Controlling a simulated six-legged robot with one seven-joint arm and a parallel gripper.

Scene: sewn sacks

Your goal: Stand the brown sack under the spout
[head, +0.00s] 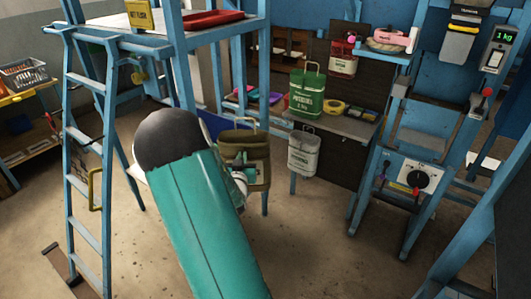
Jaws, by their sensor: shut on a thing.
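The brown sack (233,142), olive-brown with a pale upright handle, is near the middle of the head view, just right of my teal arm. My gripper (247,170) is at the front of the sack and shut on it; the fingertips are small and partly hidden by my arm and wrist. The sack looks roughly upright; whether its base touches anything is unclear. A grey chute-like part with a yellow band (459,38) hangs at the upper right and may be the spout. It is well apart from the sack.
A bench (350,126) holds a green sack (308,92) and a yellow tape roll (334,107). A whitish sack (303,152) hangs at its front. A blue frame with a dial (416,180) stands right, below a 1 kg display (503,36). A blue ladder (85,150) stands left. The front floor is clear.

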